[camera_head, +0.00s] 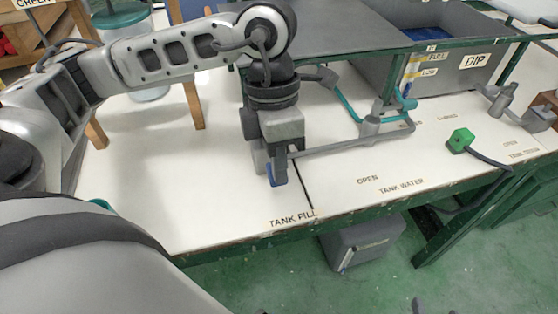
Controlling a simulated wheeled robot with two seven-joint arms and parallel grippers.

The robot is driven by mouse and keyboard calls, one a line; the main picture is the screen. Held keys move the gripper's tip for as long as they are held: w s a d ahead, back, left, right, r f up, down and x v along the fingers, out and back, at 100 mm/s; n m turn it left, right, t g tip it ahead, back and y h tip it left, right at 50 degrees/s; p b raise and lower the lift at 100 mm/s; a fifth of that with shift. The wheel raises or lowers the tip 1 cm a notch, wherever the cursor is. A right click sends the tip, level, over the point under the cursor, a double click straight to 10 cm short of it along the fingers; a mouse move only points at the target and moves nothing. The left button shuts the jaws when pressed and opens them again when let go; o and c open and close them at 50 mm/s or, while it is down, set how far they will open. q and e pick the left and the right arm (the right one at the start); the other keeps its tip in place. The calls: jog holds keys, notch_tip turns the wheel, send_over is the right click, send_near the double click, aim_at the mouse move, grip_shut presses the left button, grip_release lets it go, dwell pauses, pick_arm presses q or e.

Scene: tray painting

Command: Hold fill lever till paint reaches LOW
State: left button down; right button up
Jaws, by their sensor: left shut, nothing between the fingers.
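The fill lever (335,146) is a grey bar that runs left from a grey pivot on the white bench, above the TANK FILL label (293,218). My left gripper (271,174) points down at the lever's left end, shut with nothing between its fingers. A blue piece shows at the fingertips, probably the lever's handle; I cannot tell whether they touch it. The grey DIP tank (462,84) stands at the back right with blue paint (428,33) inside. Its FULL and LOW (429,72) marks are beside a narrow gauge; the level there is too small to read.
Teal pipes (345,104) run behind the fill lever. A grey bin (362,243) stands under the bench.

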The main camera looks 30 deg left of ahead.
pick_arm(q)
jog(key=shift+a+f, duration=0.1)
jog(key=shift+f, duration=0.2)
pick_arm(e)
jog(key=shift+f, duration=0.1)
pick_arm(q)
jog(key=shift+r+p, duration=0.35)
jog(key=shift+r, duration=0.15)
jog(key=r, duration=0.1)
jog(key=r+p, duration=0.2)
jog(key=shift+s+d+r, duration=0.15)
jog(key=shift+d+r, duration=0.05)
jog(key=shift+d, duration=0.1)
notch_tip(320, 180, up, 10)
jog(key=s+d+p, duration=0.1)
jog(key=shift+s+d, duration=0.25)
jog(key=shift+d, duration=0.15)
pick_arm(e)
jog(key=shift+d+r+g, duration=0.1)
jog(key=shift+r+g, duration=0.2)
jog(key=shift+r, duration=0.5)
jog(key=shift+s, duration=0.1)
